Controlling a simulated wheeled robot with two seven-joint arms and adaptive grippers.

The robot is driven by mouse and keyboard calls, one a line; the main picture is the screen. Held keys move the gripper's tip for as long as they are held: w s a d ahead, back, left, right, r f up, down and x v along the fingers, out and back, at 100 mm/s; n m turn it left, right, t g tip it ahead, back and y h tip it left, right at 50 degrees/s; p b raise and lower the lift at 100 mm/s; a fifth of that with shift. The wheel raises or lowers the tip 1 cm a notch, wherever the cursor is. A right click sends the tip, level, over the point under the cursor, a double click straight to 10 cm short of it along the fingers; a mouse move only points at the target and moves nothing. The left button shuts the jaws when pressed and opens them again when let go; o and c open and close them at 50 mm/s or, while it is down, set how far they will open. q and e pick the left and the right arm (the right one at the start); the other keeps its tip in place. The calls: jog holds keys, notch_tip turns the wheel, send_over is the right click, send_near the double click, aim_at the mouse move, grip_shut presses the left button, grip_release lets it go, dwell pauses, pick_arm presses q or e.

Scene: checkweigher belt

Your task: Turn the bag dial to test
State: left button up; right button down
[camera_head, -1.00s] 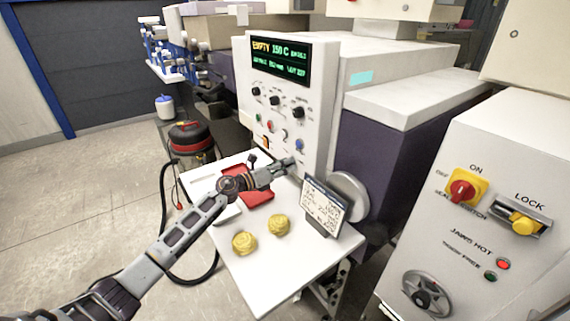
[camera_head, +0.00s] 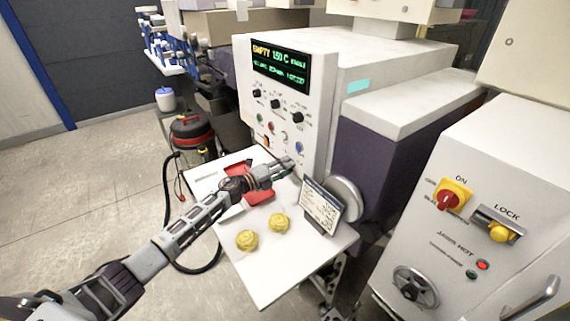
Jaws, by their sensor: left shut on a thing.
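The white control panel (camera_head: 290,75) carries three black dials, left (camera_head: 257,93), middle (camera_head: 276,104) and right (camera_head: 297,117). Their labels are too small to read. My left gripper (camera_head: 288,163) reaches from the left to the low right part of the panel, below the blue button (camera_head: 299,147). It is shut on what seems to be the bag dial, but the fingers hide it and its pointer. My right gripper is not in view.
Below is a white table (camera_head: 268,279) with a red tray (camera_head: 262,192), two yellow packs (camera_head: 263,232) and a standing card (camera_head: 320,207). A grey cabinet (camera_head: 520,160) with a red switch stands right. A vacuum cleaner (camera_head: 191,133) stands on the floor behind.

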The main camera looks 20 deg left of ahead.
pick_arm(q)
jog(key=shift+n, duration=0.4)
jog(key=o, duration=1)
jog(key=shift+v, duration=6.05)
